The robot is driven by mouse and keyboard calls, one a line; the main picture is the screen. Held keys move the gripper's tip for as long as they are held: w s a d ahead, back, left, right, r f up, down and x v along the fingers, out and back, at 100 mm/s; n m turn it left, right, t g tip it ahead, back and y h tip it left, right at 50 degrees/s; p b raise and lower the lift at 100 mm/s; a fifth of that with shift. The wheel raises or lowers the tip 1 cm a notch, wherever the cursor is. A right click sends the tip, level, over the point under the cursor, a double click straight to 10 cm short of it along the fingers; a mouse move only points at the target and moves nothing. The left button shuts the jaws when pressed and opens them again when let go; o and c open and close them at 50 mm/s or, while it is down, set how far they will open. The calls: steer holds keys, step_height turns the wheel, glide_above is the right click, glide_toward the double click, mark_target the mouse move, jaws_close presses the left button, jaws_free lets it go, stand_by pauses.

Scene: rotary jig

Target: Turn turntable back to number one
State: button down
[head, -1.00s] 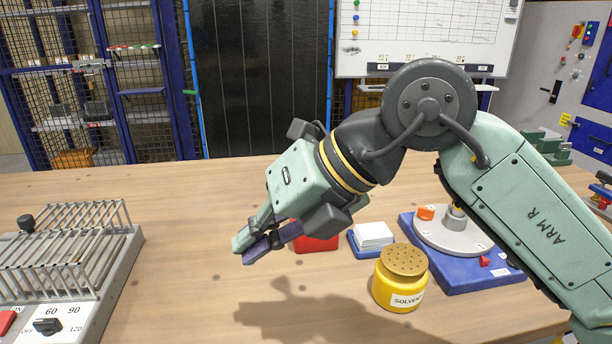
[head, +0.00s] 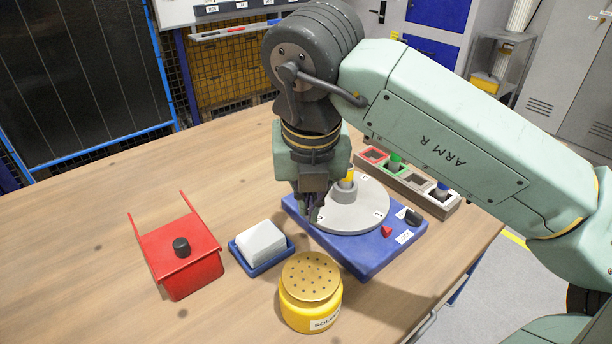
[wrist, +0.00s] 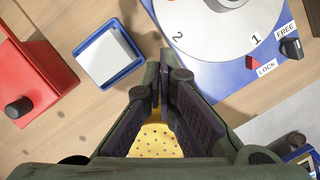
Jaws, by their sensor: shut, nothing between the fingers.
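The turntable is a round grey disc (head: 345,216) on a blue base (head: 365,262). In the wrist view, numbers 1 and 2 show on the disc (wrist: 205,40). Number 1 is near the red wedge (wrist: 252,63) on the base, a little to its right. A black lever (wrist: 291,48) sits by the FREE label, away from LOCK; it also shows in the head view (head: 412,216). A yellow-topped piece (head: 348,180) stands on the disc, partly hidden by my gripper. My gripper (head: 312,214) points down, shut and empty, at the disc's left edge; contact is unclear.
A yellow solvent tin (head: 311,298) stands in front of the base. A blue tray (head: 243,262) with a white stack and a red bin (head: 170,250) with a black knob are to the left. A slotted rack (head: 410,184) with coloured pegs stands behind. Bare table lies far left.

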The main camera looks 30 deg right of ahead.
mark_target(345, 191)
steer(key=x, duration=0.3)
steer(key=shift+w+f+p, duration=0.1)
steer(key=shift+f+p, duration=0.2)
steer(key=shift+w+d+p, duration=0.25)
steer(key=shift+w+p, duration=0.05)
steer(key=shift+w, duration=0.3)
steer(key=shift+w+d+p, duration=0.3)
steer(key=shift+w, duration=0.3)
steer(key=shift+w+d+f, duration=0.1)
steer(key=shift+w+d, duration=0.25)
steer(key=shift+w, duration=0.35)
steer(key=shift+w+f+m+b, duration=0.3)
steer(key=shift+w+m+b, duration=0.1)
steer(key=shift+b, duration=0.65)
steer(key=shift+w+d+r+b, duration=0.15)
steer(key=shift+w+b, duration=0.3)
steer(key=shift+b, duration=0.45)
steer(key=shift+r, duration=0.2)
steer(key=shift+f, duration=0.1)
